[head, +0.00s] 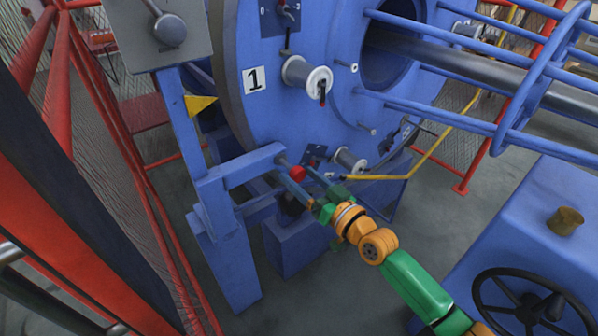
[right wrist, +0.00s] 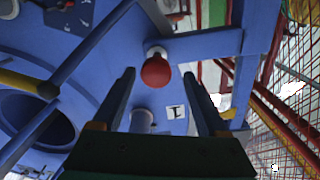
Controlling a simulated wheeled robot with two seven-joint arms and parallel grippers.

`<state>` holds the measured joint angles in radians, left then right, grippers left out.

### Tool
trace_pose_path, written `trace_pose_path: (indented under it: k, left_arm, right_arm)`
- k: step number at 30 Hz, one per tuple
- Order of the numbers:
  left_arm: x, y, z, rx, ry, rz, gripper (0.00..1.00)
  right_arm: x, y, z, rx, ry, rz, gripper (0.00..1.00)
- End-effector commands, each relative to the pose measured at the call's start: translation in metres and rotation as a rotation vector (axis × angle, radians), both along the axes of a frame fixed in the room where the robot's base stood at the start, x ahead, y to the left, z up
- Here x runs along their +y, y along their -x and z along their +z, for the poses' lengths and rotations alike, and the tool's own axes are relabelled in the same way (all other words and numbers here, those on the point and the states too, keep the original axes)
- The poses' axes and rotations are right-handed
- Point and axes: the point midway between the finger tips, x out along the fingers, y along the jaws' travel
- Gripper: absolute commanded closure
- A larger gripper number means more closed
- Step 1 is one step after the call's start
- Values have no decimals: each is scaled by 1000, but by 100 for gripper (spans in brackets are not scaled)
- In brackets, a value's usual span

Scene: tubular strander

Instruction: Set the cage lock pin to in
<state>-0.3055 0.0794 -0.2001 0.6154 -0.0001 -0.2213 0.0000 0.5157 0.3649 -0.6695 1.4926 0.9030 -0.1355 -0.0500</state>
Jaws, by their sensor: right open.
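The cage lock pin shows as a round red knob (head: 297,173) on a short pale shaft at the blue frame arm, in front of the large blue disc (head: 270,110). In the right wrist view the red knob (right wrist: 156,72) is near the middle, with the pale shaft behind it. My right gripper (head: 293,180) is open, its two fingers reaching up-left toward the knob. In the right wrist view the fingertips (right wrist: 159,76) stand on either side of the knob, with visible gaps at both sides. How deep the pin sits is hidden. My left gripper is not in view.
White bobbins (head: 308,76) sit on the disc near a "1" plate (head: 253,80). Blue cage bars (head: 440,105) run to the right. A red mesh fence (head: 125,150) is at left. A black handwheel (head: 520,305) is at lower right. Grey floor (head: 330,290) lies below.

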Motion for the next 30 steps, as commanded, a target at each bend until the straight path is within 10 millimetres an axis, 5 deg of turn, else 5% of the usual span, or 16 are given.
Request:
trace_pose_path:
  k: [11, 20, 30]
  left_arm:
    - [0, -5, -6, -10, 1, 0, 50]
    - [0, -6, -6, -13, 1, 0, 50]
    - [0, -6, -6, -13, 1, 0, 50]
  right_arm:
    - [11, -16, -1, 1, 2, 0, 24]
    - [11, -16, -1, 2, 1, -1, 100]
    - [11, -16, -1, 2, 1, -1, 100]
